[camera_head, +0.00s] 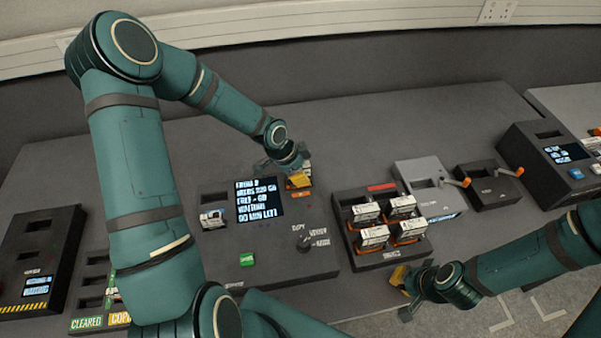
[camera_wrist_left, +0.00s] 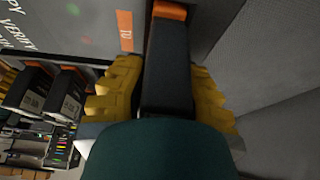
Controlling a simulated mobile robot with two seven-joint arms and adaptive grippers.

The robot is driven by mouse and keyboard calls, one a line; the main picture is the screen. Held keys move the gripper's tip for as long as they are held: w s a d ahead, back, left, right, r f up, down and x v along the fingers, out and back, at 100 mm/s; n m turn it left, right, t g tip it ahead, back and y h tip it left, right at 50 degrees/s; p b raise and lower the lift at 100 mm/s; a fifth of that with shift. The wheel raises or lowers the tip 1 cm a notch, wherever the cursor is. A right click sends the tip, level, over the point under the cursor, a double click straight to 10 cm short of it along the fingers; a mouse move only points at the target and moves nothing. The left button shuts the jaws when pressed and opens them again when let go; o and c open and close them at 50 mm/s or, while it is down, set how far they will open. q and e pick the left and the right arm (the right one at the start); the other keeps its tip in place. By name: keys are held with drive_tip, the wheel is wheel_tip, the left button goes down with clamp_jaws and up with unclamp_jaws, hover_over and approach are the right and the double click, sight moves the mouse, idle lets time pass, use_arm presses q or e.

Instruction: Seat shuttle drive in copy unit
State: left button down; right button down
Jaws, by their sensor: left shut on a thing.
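The copy unit (camera_head: 275,268) is a dark panel with a lit screen (camera_head: 258,200), a knob and a green button. A drive (camera_head: 212,219) sits at its left side. My left gripper (camera_head: 299,179) is at the unit's upper right, by an orange label. In the left wrist view its yellow fingers (camera_wrist_left: 165,95) are shut on a dark drive with an orange end (camera_wrist_left: 169,60), beside the orange TO label (camera_wrist_left: 125,31). Whether the drive is in the slot is hidden. My right gripper (camera_head: 404,294) is open and empty near the table's front edge.
A dark rack (camera_head: 364,262) with several white-labelled drives stands right of the unit. Behind it are a grey device (camera_head: 421,174) and a dark box (camera_head: 487,190) with orange levers. A larger box (camera_head: 540,180) is far right. Another device (camera_head: 40,250) and a CLEARED tray (camera_head: 93,288) are left.

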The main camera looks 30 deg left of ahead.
sight(306, 165)
use_arm(q)
drive_tip(key=shift+c, duration=2)
unclamp_jaws()
use_arm(e)
drive_tip(key=shift+f, duration=0.2)
use_arm(q)
wheel_tip(306, 165, up, 8)
drive_tip(key=p, duration=0.6)
drive_tip(key=shift+f, duration=0.15)
use_arm(e)
wheel_tip(306, 165, up, 7)
drive_tip(key=shift+d+r, duration=0.1)
use_arm(q)
drive_tip(key=shift+s+f, duration=0.1)
use_arm(e)
drive_tip(key=shift+s, duration=0.1)
